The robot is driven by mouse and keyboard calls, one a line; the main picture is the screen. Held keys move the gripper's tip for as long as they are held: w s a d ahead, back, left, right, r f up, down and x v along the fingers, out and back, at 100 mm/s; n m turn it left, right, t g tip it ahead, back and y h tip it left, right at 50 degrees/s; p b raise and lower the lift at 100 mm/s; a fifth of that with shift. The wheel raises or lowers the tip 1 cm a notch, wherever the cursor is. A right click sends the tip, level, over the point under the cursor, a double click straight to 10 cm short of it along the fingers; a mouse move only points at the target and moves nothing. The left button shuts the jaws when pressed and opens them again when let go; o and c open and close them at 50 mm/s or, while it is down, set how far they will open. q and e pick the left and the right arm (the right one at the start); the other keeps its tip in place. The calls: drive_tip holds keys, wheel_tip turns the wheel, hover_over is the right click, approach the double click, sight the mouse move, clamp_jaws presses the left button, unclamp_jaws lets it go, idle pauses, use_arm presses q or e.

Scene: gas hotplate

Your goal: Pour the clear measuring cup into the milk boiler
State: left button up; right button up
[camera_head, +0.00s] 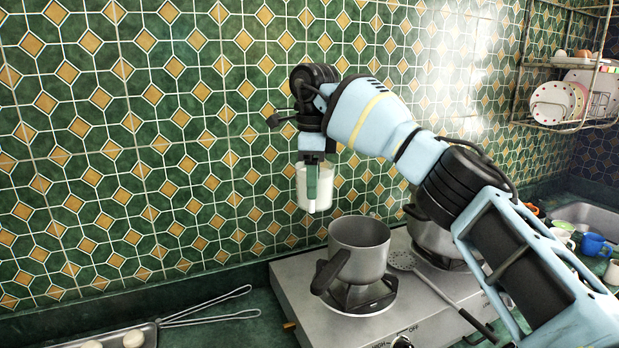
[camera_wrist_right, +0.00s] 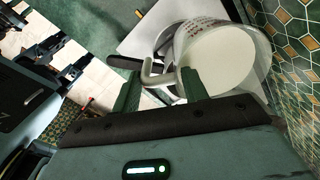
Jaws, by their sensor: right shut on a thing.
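The clear measuring cup (camera_head: 325,182) holds white liquid and hangs in the air, roughly upright. My right gripper (camera_head: 312,200) is shut on its handle, and its fingers hide part of the cup. In the right wrist view the handle lies between the fingers (camera_wrist_right: 160,80), and the white liquid shows in the cup (camera_wrist_right: 222,58), with red marks on its wall. The milk boiler (camera_head: 370,262) is a grey pot on the left burner, its handle toward the front left. The cup is above it and a little left in the head view. My left gripper does not show clearly.
A second pot (camera_head: 432,236) stands on the hotplate (camera_head: 315,310) to the right, partly behind my arm. A slotted skimmer (camera_head: 402,261) lies between the pots. A tray (camera_head: 150,336) with tongs is at lower left. The tiled wall is close behind.

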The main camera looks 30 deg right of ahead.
drive_tip(key=shift+d+f, duration=0.1)
drive_tip(key=shift+f, duration=0.2)
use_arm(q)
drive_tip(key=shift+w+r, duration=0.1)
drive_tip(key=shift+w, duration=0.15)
use_arm(e)
drive_tip(key=shift+s+d+f+t+y, duration=0.45)
drive_tip(key=shift+d+f+t+y, duration=0.15)
drive_tip(key=shift+d+f+y, duration=0.15)
drive_tip(key=shift+s+f, duration=0.1)
drive_tip(key=shift+s+d+t+y, duration=0.35)
drive_tip(key=shift+d+t+y, duration=0.2)
drive_tip(key=shift+y, duration=0.3)
